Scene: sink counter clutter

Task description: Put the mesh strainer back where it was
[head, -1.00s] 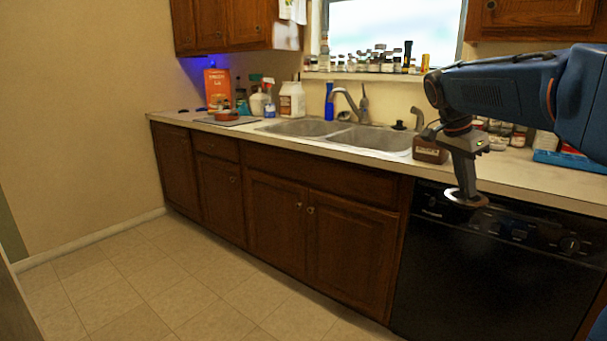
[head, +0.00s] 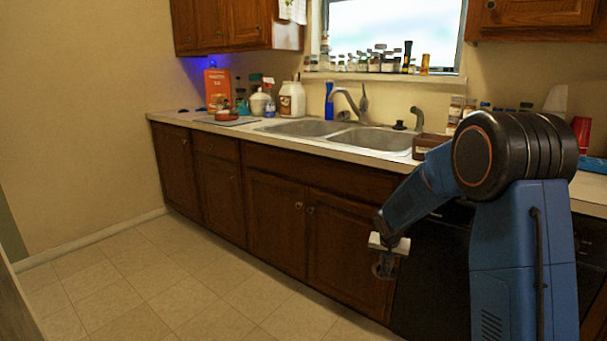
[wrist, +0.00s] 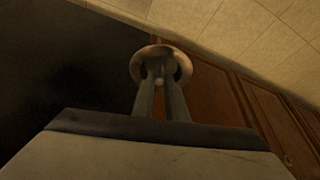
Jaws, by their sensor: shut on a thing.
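The mesh strainer (wrist: 138,64) is a small round piece with a pale metallic rim. It sits at the fingertips of my gripper (wrist: 161,84) in the wrist view, and the two fingers are shut on it. In the head view my gripper (head: 385,262) hangs in front of the lower cabinets, below counter height, and the strainer is small and dark there. The double sink (head: 370,138) is set in the counter, behind and above my gripper.
A brown box (head: 428,143) stands at the sink's right end, partly behind my arm. The counter (head: 262,131) holds bottles and a white jug (head: 291,99) at left. The black dishwasher (head: 430,275) is partly hidden by my arm. The tiled floor (head: 180,280) is clear.

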